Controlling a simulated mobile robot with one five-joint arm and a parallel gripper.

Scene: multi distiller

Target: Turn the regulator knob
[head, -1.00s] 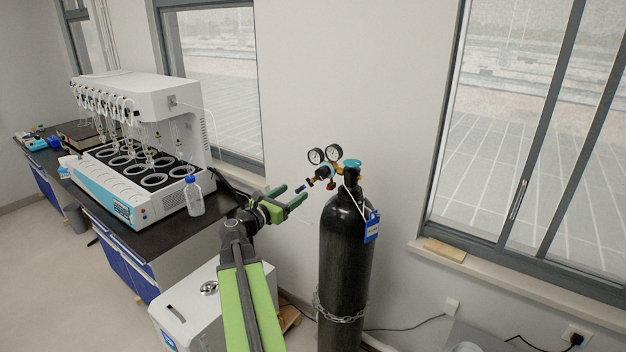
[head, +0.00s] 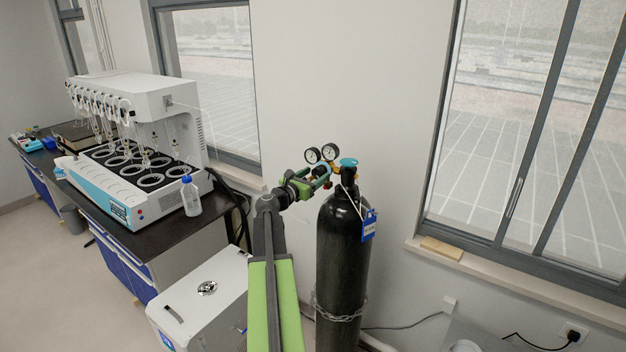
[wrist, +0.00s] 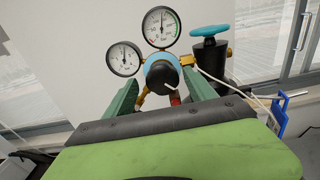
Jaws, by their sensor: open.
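The regulator knob (wrist: 162,77) is a round black knob with a white line, in front of the regulator's blue body. In the wrist view it sits between the two green fingers of my gripper (wrist: 162,92), which is open. I cannot tell whether the fingers touch it. In the head view my gripper (head: 318,178) is at the regulator and hides the knob. Two round gauges (wrist: 161,27) stand above the knob. The regulator is on a black gas cylinder (head: 342,265) with a blue-green valve handwheel (wrist: 210,31).
A blue tag (head: 369,225) hangs on the cylinder's right side, and a chain (head: 338,308) wraps it lower down. A bench (head: 150,225) with a multi-flask distiller (head: 140,130) and a bottle (head: 191,197) is at left. A white box (head: 200,295) stands on the floor.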

